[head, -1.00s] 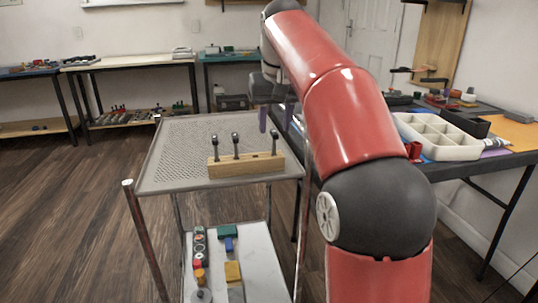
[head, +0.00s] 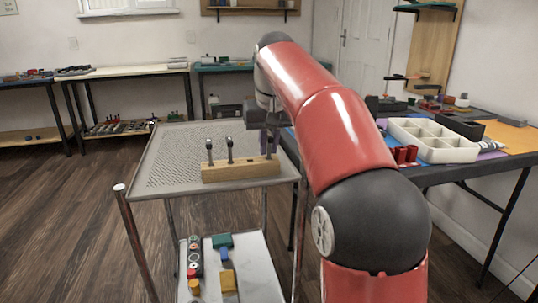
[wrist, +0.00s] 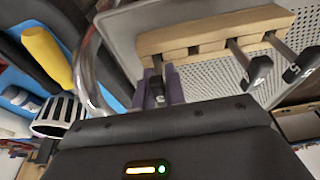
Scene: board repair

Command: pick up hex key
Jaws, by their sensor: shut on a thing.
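The hex key (wrist: 157,86) is a dark, slim tool at the end of a wooden block. My gripper (wrist: 159,90) has purple fingers, shut around it. The key's lower part runs to the block's end slot; I cannot tell whether it is clear of it. In the head view my gripper (head: 268,142) is over the right end of the block (head: 240,172), and the key is mostly hidden by the fingers. Two similar dark-handled tools stand upright in the block, one at the left (head: 209,151) and one in the middle (head: 229,150).
The block stands on a perforated cart top (head: 180,150) with a raised rim; its left part is clear. A lower shelf (head: 255,258) holds several small parts. A table at the right carries a white compartment tray (head: 435,140). A yellow-handled item (wrist: 46,58) shows in the wrist view.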

